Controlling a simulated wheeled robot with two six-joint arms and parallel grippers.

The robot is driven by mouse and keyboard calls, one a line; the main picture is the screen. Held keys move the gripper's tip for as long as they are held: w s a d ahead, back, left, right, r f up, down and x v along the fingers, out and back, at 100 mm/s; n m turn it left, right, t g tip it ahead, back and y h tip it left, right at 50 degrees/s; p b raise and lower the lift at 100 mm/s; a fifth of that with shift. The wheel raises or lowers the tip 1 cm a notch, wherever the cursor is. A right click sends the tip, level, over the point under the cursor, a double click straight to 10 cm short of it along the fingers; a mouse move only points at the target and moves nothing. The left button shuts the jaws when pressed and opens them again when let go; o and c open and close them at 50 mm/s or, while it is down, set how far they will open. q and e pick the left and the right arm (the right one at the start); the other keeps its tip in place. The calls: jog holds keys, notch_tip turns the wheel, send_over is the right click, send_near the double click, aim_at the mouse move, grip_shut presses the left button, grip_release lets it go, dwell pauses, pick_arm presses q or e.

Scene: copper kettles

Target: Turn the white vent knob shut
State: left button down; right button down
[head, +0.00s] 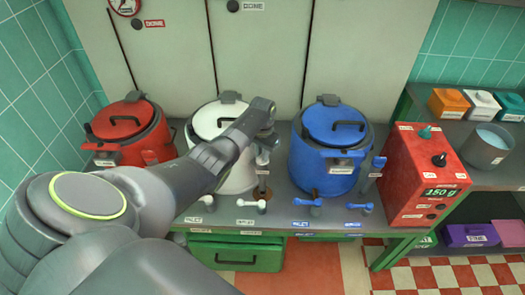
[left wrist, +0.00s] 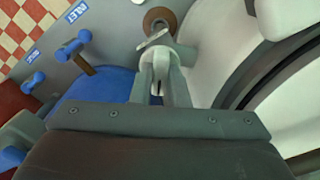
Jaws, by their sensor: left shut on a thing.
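The white kettle (head: 238,178) stands in the middle of the bench, partly hidden behind my left arm. My left gripper (head: 265,142) is at the kettle's right side, above a short upright pipe. The white vent knob (head: 262,159) shows just below the gripper. In the left wrist view, my left gripper (left wrist: 160,92) has its two fingers closed on either side of the white knob (left wrist: 161,62). A pale cross handle (left wrist: 153,39) and a round brown base (left wrist: 159,20) lie beyond it. My right gripper is not in view.
A red kettle (head: 122,132) stands to the left and a blue kettle (head: 328,150) close to the right. White valves (head: 207,201) and blue valves (head: 315,207) line the bench front. A red scale box (head: 425,175) stands at the right.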

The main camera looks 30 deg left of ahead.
pick_arm(q)
jog(key=m, duration=0.5)
jog(key=shift+r+m+p, duration=0.1)
jog(key=shift+m+p, duration=0.2)
jog(key=shift+p, duration=0.1)
jog(key=m, duration=0.4)
jog(key=shift+w+m, duration=0.1)
jog(key=shift+m, duration=0.6)
jog(key=c, duration=1.4)
grip_release()
jog(key=shift+r, duration=0.6)
notch_tip(320, 180, up, 16)
jog(key=shift+b, duration=0.35)
